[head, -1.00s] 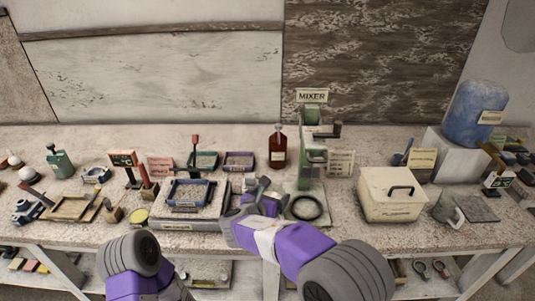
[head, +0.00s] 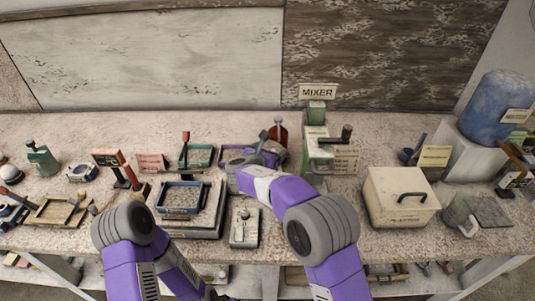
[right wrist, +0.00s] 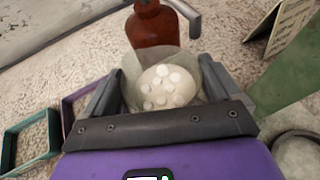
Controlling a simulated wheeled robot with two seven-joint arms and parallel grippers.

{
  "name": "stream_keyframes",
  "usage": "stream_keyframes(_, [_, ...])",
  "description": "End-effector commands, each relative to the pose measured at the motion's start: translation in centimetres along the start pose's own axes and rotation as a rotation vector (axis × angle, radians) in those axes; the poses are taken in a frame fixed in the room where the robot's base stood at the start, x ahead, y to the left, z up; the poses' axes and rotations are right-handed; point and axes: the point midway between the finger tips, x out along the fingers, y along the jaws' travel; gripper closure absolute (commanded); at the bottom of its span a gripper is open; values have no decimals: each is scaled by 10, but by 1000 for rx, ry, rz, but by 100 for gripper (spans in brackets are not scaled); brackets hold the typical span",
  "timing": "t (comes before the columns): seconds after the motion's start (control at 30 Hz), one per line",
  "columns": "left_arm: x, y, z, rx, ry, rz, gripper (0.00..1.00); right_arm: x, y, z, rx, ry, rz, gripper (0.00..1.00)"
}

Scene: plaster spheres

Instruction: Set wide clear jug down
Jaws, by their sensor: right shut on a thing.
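The wide clear jug (right wrist: 135,63) shows in the right wrist view, a see-through vessel with pale contents and several white round spots inside. My right gripper (right wrist: 162,92) is shut on it, with one grey finger on each side. In the head view my right gripper (head: 257,152) is over the back of the bench, beside the purple tray and in front of the brown bottle. There the jug is largely hidden by the gripper, and I cannot tell whether it touches the bench. My left arm enters at the lower left; its gripper is not in view.
The brown bottle (right wrist: 156,28) stands just beyond the jug in the right wrist view. The purple tray (head: 228,152) and teal tray (head: 211,152) lie to the left. The green mixer (head: 315,150) stands right, a cream lidded box (head: 400,198) beyond it. A small board (head: 245,238) lies in front.

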Motion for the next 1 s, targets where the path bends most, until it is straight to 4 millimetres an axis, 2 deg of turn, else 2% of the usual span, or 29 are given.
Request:
stream_keyframes(0.33, [29, -11, -1, 0, -1, 0, 57, 10, 8, -32, -5, -3, 12, 69])
stream_keyframes(0.77, [31, -12, -1, 0, 0, 0, 57, 10, 8, -35, -5, -3, 13, 69])
stream_keyframes(0.8, [30, -11, -1, 0, 0, 0, 57, 11, 8, -36, -6, 1, 13, 3])
stream_keyframes(0.83, [30, -11, -1, 0, 0, 0, 57, 11, 8, -36, -6, 1, 13, 0])
stream_keyframes(1.0, [30, -11, -1, 0, 0, 0, 57, 11, 8, -36, -6, 1, 13, 0])
